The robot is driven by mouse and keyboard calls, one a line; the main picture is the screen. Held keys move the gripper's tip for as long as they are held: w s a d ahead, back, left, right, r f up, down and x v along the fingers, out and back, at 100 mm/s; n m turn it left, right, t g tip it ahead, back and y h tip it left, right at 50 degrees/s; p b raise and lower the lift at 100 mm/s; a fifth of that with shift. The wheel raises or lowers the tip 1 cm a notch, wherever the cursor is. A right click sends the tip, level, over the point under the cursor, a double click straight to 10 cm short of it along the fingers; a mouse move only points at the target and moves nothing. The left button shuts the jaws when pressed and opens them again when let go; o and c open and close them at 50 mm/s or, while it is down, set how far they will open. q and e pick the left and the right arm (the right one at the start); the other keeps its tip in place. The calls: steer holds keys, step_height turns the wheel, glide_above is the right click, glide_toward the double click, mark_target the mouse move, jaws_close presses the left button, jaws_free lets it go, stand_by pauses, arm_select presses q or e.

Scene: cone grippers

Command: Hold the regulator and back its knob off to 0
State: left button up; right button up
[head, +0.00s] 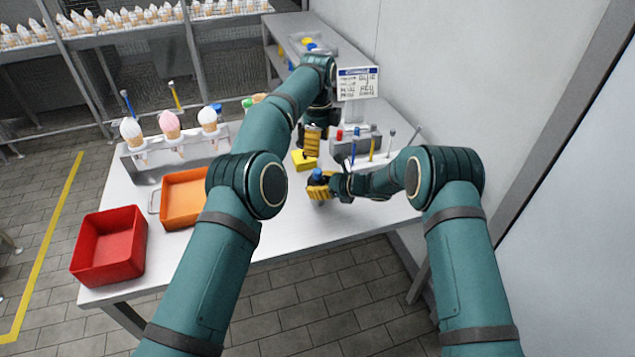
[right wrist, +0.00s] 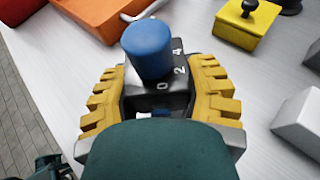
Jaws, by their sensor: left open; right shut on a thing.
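The regulator (right wrist: 172,97) is a dark grey block with a blue knob (right wrist: 148,50) on top and white marks 0, 2 and 4 on its face. In the head view its blue knob (head: 317,175) shows above my right gripper (head: 320,191). My right gripper's yellow ribbed fingers (right wrist: 165,100) are shut on the two sides of the body. I cannot make out a pointer on the knob. My left gripper (head: 314,141) is open and empty, higher in the head view, beyond the regulator and apart from the knob.
A yellow box with a dark button (right wrist: 248,20) sits close by on the white table (head: 290,225). An orange tray (head: 184,218), a red bin (head: 108,267) and a rack of cones (head: 150,172) stand left. A grey holder with several tools (head: 362,150) and a sign (head: 357,84) stand behind.

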mark_target(317, 170)
arm_select(q)
steer(key=n, duration=0.5)
steer(key=shift+r, duration=0.1)
steer(key=n, duration=0.3)
steer(key=shift+n, duration=0.3)
steer(key=shift+f+n, duration=1.75)
steer(key=shift+n, duration=2.8)
steer(key=shift+f+n, duration=1.75)
steer(key=shift+n, duration=2.85)
steer(key=shift+f+n, duration=1.75)
steer(key=shift+n, duration=2.8)
jaws_close()
